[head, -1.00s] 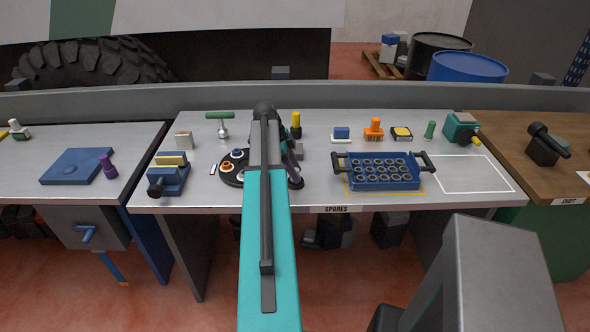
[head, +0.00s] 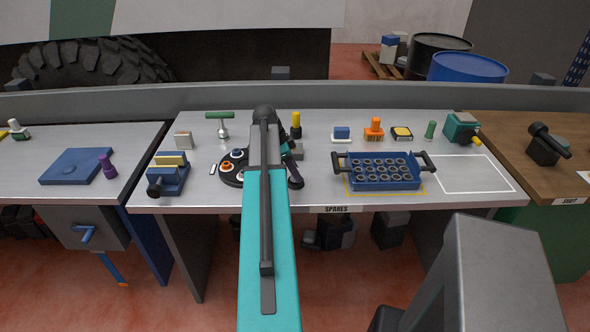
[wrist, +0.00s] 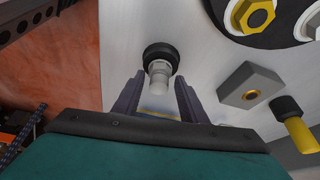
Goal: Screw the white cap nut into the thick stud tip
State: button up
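A black round base (wrist: 161,55) carries an upright grey stud (wrist: 160,69) with a pale white tip piece (wrist: 158,88), seen in the wrist view. I cannot tell whether this pale piece is the white cap nut or the stud's own tip. My gripper (wrist: 160,77) is open, with one finger on each side of the pale piece and a gap visible beside both. In the head view the black base (head: 296,183) shows just right of my arm, near the bench front; my arm hides part of the gripper.
A black plate (head: 229,180) with coloured nuts lies left of my arm. A grey block (wrist: 250,92) and a yellow-and-black part (wrist: 297,124) stand nearby. A blue crate (head: 376,184) sits to the right, and a blue-and-yellow vise-like block (head: 170,180) to the left.

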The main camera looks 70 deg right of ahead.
dwell(0.3)
jog(key=shift+n, duration=0.8)
jog(key=shift+h, duration=0.3)
jog(key=shift+n+t, duration=0.4)
jog(key=shift+n, duration=0.5)
jog(key=shift+h, duration=0.3)
jog(key=shift+n+t, duration=0.3)
jog(key=shift+n, duration=0.5)
